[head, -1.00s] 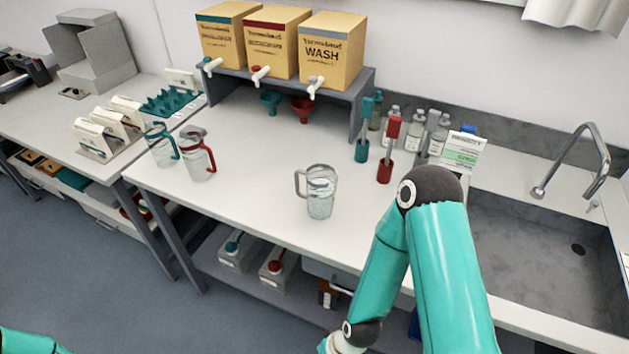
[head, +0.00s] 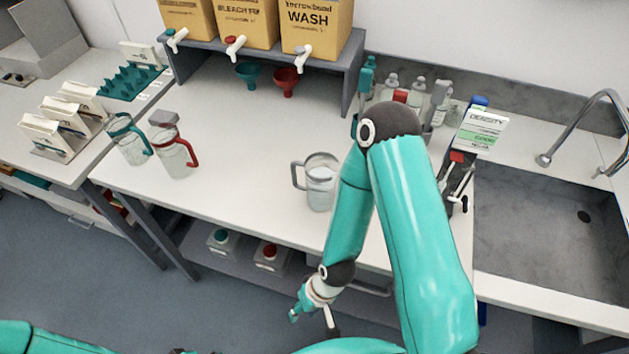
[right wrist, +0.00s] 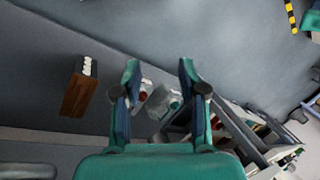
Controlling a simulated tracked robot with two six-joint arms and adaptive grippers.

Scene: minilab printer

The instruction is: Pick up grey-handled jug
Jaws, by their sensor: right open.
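The grey-handled jug (head: 319,190) stands upright on the white bench in the head view, its handle facing left. My right arm passes close in front of its right side and hides part of it. My right gripper (head: 312,316) is low in front of the bench, below the jug and apart from it. In the right wrist view my right gripper (right wrist: 160,72) is open, with nothing held between its fingers. The jug cannot be made out in that view. Part of my left arm shows at the bottom left of the head view, but its gripper does not.
A red-handled jug (head: 173,152) and a teal-handled jug (head: 128,142) stand to the left. A grey rack (head: 356,75) carries boxes with taps above teal and red funnels. A sink (head: 550,230) lies to the right. Bench space left of the grey-handled jug is clear.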

